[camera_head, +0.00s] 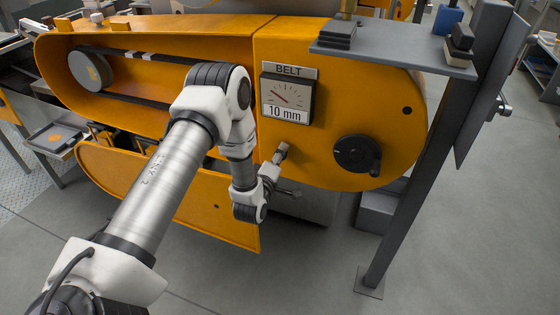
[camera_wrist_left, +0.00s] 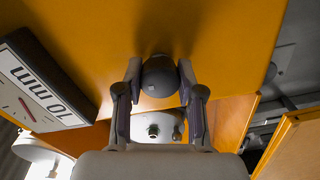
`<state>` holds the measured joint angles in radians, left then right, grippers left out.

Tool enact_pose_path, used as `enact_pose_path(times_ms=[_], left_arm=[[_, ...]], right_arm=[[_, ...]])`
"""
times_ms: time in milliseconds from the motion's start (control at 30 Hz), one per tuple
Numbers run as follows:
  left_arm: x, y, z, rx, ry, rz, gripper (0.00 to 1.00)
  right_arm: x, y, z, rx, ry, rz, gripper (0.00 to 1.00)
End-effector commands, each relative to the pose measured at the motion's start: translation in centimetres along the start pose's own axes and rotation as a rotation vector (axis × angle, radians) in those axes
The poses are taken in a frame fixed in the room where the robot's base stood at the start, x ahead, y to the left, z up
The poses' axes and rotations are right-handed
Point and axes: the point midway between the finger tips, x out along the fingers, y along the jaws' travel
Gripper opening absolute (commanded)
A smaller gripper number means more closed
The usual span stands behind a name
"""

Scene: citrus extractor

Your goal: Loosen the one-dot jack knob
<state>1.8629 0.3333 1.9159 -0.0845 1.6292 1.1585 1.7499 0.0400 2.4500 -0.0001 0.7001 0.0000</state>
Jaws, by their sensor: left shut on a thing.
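A dark round knob (camera_wrist_left: 160,75) sits against the orange housing in the left wrist view, with one small light mark on its near side. My left gripper (camera_wrist_left: 158,85) has a finger on each side of it and is shut on it. In the head view, my left gripper (camera_head: 280,156) reaches the front of the orange housing (camera_head: 330,60), just below the belt gauge (camera_head: 289,92). The knob is hidden there behind the fingers and wrist. My right gripper is not in view.
A larger black dial (camera_head: 357,155) is on the housing to the right of my gripper. A grey shelf (camera_head: 400,57) on a dark post (camera_head: 410,190) stands at the right. An orange panel (camera_head: 205,205) hangs below, behind my left arm. Grey floor lies open in front.

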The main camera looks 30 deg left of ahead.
Motion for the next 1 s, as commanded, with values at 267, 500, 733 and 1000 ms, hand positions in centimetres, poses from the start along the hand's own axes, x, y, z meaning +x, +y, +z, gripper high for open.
enact_pose_path(times_ms=[267, 500, 733, 1000], left_arm=[[0.17, 0.13, -0.12, -0.122, 0.004, 0.008, 0.03], [0.18, 0.25, -0.17, -0.155, 0.005, 0.008, 0.03], [0.2, 0.3, -0.19, -0.156, 0.005, 0.009, 0.03], [0.15, 0.22, -0.14, -0.154, 0.004, 0.007, 0.64]], right_arm=[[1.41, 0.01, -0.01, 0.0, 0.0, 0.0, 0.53], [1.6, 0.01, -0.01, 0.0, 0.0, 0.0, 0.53], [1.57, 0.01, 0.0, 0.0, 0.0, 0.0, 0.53], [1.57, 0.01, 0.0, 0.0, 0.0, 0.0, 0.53]])
